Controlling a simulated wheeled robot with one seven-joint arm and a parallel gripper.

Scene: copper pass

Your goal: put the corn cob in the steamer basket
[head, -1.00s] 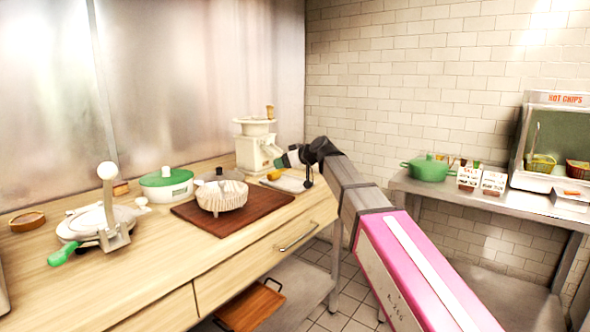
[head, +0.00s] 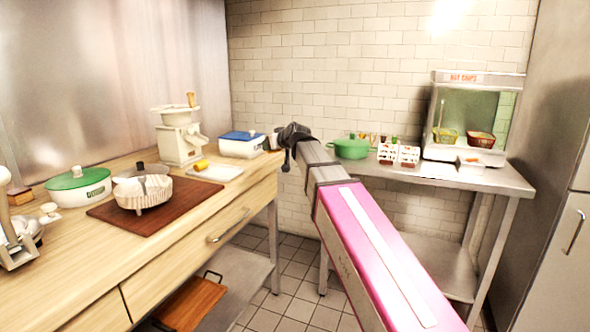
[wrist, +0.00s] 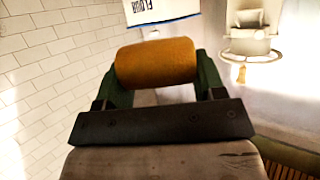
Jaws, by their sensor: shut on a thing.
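My gripper (wrist: 156,75) is shut on a blunt golden-brown cylinder, which I take to be the corn cob (wrist: 156,62). It lies crosswise between the two green fingers. In the head view my gripper (head: 274,142) is mostly hidden behind my wrist, beside the blue-lidded flour box, and the cob cannot be made out. A pale ribbed round basket (head: 150,196), which looks like the steamer basket, stands on the brown board to the left, well apart from my gripper. Its inside is hard to see.
A flour box (head: 241,148) and a cream grinder (head: 180,140) stand at the counter's far end. A small yellow thing (head: 202,165) is on a white board (head: 222,173). A green-lidded pot (head: 79,188) is left of the brown board (head: 190,207). A green pot (head: 350,148) stands on the steel table.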

